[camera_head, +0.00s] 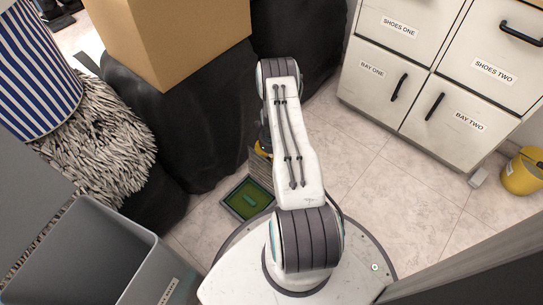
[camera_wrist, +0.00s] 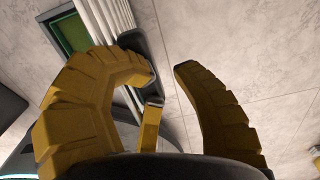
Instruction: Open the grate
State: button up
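The grate (camera_head: 261,171) is a slatted panel standing raised at the far right side of a square floor opening (camera_head: 235,205) with a green inside. In the wrist view the pale slats of the grate (camera_wrist: 110,18) run beside the green opening (camera_wrist: 72,34). A dark piece (camera_wrist: 140,45), perhaps a handle, sits at the slats near my left finger. My gripper (camera_wrist: 167,72) has yellow fingers apart, with bare floor showing between the tips. It is right beside the grate; contact is unclear. In the head view my arm mostly hides the gripper.
A cardboard box (camera_head: 170,35) rests on dark draped seating at the left. A grey bin (camera_head: 80,260) stands front left, white cabinets (camera_head: 400,75) back right, a yellow bucket (camera_head: 523,172) far right. Tiled floor (camera_head: 400,185) at right is clear.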

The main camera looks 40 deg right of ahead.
jog(key=shift+s+a+f, duration=0.4)
jog(key=shift+s+f, duration=0.05)
jog(key=shift+f, duration=0.05)
jog(key=shift+o, duration=0.7)
notch_tip(320, 180, up, 13)
jog(key=shift+w+d, duration=0.3)
jog(key=shift+w, duration=0.05)
